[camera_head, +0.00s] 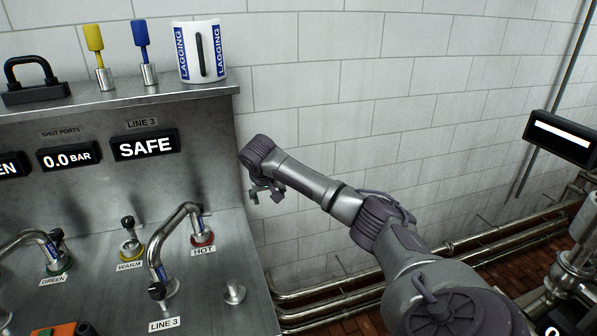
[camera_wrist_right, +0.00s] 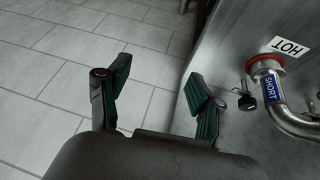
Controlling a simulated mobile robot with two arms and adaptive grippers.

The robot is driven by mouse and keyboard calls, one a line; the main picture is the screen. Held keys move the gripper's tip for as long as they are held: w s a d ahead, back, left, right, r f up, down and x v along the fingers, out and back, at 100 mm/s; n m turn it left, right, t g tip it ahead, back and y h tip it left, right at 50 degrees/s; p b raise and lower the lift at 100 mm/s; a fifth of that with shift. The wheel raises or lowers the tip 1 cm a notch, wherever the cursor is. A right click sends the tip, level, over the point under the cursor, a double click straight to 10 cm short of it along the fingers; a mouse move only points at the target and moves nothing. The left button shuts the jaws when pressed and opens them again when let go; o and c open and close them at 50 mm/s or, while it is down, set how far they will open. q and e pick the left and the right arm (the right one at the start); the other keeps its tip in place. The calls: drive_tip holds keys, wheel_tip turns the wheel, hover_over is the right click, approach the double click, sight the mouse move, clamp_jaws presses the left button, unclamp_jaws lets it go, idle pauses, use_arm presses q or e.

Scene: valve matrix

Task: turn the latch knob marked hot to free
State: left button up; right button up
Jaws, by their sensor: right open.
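The hot port (camera_head: 203,239) has a red ring and a HOT label (camera_head: 204,252), and it sits on the sloping steel panel. Its small black latch knob (camera_wrist_right: 246,102) sticks out beside the pipe end in the right wrist view. In the head view the knob is partly hidden by the pipe. A bent steel pipe (camera_head: 172,229) with a blue SHORT tag (camera_wrist_right: 270,88) joins the hot port to the LINE 3 port. My right gripper (camera_head: 266,195) is open and empty, to the right of the panel, apart from the knob. My left gripper is out of view.
Other ports, WARM (camera_head: 131,247) and GREEN (camera_head: 57,264), lie to the left with their own knobs. A bare steel stub (camera_head: 234,292) stands right of LINE 3. The display (camera_head: 145,146) reads SAFE. The shelf above holds a LAGGING container (camera_head: 202,52). Floor pipes (camera_head: 330,290) run along the wall.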

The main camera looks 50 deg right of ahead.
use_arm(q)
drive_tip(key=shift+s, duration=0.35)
use_arm(e)
drive_tip(key=s+d+f+h, duration=0.1)
drive_tip(key=s+d+f, duration=0.3)
drive_tip(key=d+f, duration=0.1)
drive_tip(key=shift+d, duration=0.85)
drive_tip(key=shift+f, duration=0.1)
